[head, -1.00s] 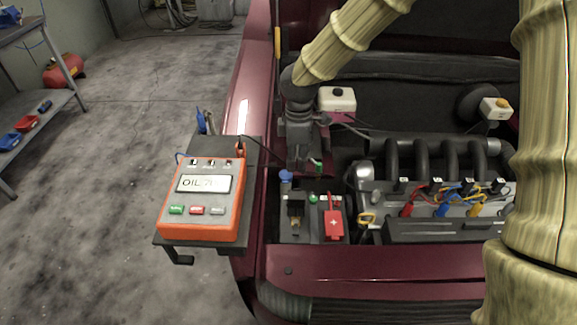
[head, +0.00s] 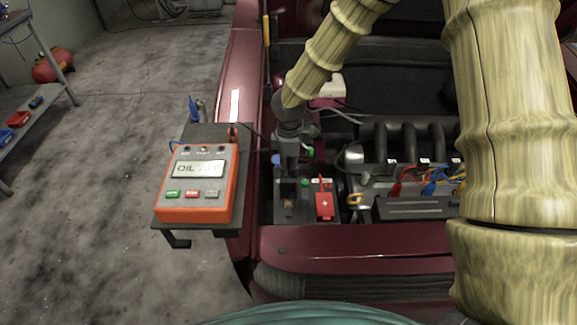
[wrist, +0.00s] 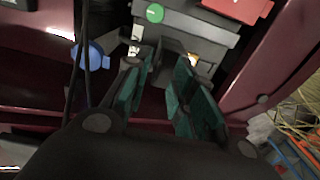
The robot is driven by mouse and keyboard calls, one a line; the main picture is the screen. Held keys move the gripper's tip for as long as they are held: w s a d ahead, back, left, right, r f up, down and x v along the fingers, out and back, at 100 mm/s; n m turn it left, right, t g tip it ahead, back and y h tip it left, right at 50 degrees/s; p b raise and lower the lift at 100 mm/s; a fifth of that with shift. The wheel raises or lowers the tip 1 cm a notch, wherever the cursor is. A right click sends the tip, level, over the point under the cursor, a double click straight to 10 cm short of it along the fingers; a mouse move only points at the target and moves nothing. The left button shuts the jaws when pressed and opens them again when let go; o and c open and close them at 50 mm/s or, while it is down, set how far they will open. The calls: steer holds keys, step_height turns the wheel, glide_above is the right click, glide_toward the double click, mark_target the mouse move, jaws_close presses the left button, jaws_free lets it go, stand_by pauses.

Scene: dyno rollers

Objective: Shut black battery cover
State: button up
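The grey battery (head: 294,215) sits at the front left of the engine bay. Its black battery cover (head: 288,189) stands raised, with the brassy terminal (head: 289,204) showing below it. In the wrist view the black cover (wrist: 170,52) is just beyond and between my fingertips, and the terminal (wrist: 193,59) shows beside it. I cannot tell whether a finger touches the cover. My gripper (head: 288,170) points down right above the cover. In the wrist view my gripper (wrist: 163,68) has its teal-padded fingers apart with nothing clamped between them.
A blue cap (wrist: 97,56) and green cap (wrist: 155,13) are close to my fingers. The orange tester (head: 197,185) stands on a side shelf at left. The engine (head: 410,180) with coloured wires is at right.

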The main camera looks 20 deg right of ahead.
steer(key=shift+s+f, duration=0.1)
steer(key=shift+s, duration=0.05)
steer(key=shift+w+f, duration=0.5)
steer(key=shift+s+r, duration=0.15)
steer(key=shift+c, duration=0.2)
steer(key=shift+s+r, duration=0.1)
jaws_close()
